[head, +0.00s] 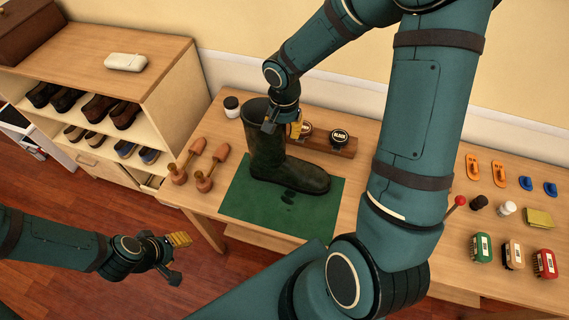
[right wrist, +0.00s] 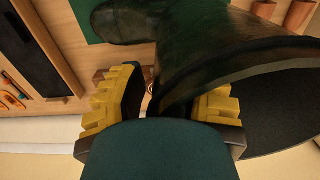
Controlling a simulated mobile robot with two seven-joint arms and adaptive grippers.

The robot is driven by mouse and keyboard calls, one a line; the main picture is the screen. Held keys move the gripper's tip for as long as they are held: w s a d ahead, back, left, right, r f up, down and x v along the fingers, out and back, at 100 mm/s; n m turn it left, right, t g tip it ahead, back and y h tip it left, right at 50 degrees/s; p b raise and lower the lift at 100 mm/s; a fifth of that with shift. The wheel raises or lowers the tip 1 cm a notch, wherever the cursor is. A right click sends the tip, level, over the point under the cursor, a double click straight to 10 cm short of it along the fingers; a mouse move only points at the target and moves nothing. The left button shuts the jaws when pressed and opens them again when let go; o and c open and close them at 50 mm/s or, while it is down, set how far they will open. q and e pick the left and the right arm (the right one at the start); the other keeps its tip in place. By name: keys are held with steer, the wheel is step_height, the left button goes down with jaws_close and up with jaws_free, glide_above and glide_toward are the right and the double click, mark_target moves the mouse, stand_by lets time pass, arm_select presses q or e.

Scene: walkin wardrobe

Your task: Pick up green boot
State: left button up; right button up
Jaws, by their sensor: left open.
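The dark green boot (head: 266,150) stands upright on a green mat (head: 240,205) on the wooden table, its toe pointing right. My right gripper (head: 283,128) is at the upper shaft of the boot, near its rim. In the right wrist view its yellow-padded fingers (right wrist: 165,108) are apart, with the boot's shaft (right wrist: 215,55) reaching between them. A gap shows beside the left finger there; contact on the other side is hidden. My left gripper (head: 176,258) is open and empty over the floor, in front of the table and away from the boot.
A dark jar (head: 231,107) and a wooden holder with polish tins (head: 335,145) are behind the boot. Brushes (head: 513,255) and small items lie at the right. A shoe shelf (head: 165,90) stands left.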

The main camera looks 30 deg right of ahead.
jaws_close()
steer(key=shift+r, duration=0.1)
